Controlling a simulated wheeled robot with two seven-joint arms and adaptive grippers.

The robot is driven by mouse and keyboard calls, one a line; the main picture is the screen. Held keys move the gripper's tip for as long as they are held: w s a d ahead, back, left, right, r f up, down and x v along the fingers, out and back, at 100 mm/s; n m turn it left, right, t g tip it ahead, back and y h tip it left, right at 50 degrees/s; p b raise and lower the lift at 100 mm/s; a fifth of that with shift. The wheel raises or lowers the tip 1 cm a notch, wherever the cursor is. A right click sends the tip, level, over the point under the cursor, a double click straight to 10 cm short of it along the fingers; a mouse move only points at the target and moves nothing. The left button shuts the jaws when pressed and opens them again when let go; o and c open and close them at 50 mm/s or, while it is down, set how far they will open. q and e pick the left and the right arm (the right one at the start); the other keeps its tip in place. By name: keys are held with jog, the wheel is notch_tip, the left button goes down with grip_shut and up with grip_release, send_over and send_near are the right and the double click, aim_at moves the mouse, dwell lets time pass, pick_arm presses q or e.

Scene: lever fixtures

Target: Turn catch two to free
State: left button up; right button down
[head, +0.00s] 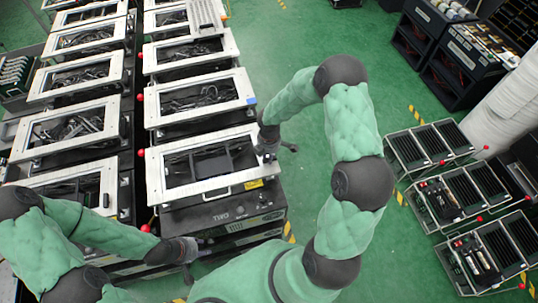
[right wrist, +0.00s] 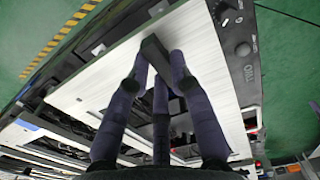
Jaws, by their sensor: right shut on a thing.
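The unit labelled TWO (head: 218,217) is a dark box with a white-framed lid; its label also shows in the right wrist view (right wrist: 250,72). My right gripper (head: 267,151) is at the right side of the white frame. In the right wrist view, my right gripper (right wrist: 163,70) has its fingers closed around a short dark bar (right wrist: 155,55), which appears to be the catch, over the white panel. The fingers hide part of the bar. My left gripper (head: 182,250) is low at the left, by the unit's front; its fingers are too unclear to read.
Similar white-framed units (head: 198,97) stand in two rows behind and to the left. Red-knobbed levers (head: 141,153) stick out between the rows. Black trays (head: 455,195) stand on the right. Green floor (head: 305,190) lies open between them.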

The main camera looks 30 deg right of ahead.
dwell(0.4)
jog(key=c, duration=1.1)
grip_release()
jog(key=shift+r, duration=0.1)
notch_tip(320, 180, up, 12)
